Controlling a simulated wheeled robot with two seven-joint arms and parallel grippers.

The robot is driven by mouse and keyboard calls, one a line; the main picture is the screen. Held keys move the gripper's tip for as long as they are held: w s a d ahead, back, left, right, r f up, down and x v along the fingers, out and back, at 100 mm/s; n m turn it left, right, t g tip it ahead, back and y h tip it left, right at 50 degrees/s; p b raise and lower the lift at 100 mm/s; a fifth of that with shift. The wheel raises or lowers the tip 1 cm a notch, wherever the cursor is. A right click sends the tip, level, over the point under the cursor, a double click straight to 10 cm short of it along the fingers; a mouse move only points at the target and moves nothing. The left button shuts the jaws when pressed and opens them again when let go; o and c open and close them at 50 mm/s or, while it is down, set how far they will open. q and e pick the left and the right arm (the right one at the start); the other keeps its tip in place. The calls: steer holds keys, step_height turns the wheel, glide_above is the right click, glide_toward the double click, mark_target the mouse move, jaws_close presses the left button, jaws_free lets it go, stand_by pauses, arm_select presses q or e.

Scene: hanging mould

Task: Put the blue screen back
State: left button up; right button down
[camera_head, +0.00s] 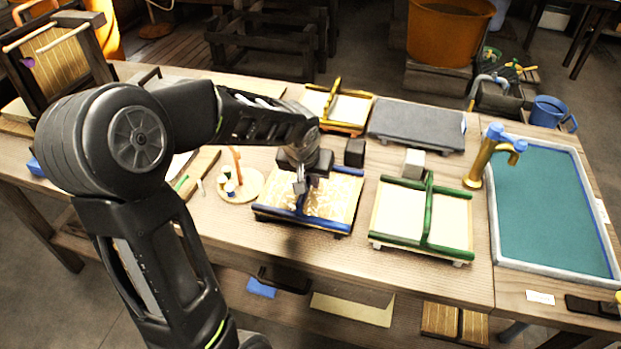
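The blue screen (335,203) is a framed panel with a pale, mottled surface and blue bars. It lies on the wooden table near the middle of the head view. My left arm reaches over from the left, and my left gripper (301,187) points down at the blue screen's middle bar. The fingers are at or right beside the bar. I cannot tell whether they are closed on it. The gripper and wrist hide the screen's far middle part. My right gripper is out of view.
A green-barred screen (451,217) lies to the right, and a yellow-barred screen (337,107) lies behind. A grey slab (417,125), a dark block (355,152) and a round tray (240,187) are close by. A teal-filled basin (550,212) with a brass tap (485,158) is at right.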

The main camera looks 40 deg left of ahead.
arm_select(q)
steer(key=o, duration=0.4)
steer(key=shift+r, duration=0.1)
steer(key=shift+r+p, duration=0.35)
steer(key=shift+p, duration=0.05)
steer(key=v, duration=1.1)
steer(key=shift+s+d+r, duration=0.1)
steer(key=shift+s+r, duration=0.15)
steer(key=shift+r, duration=0.05)
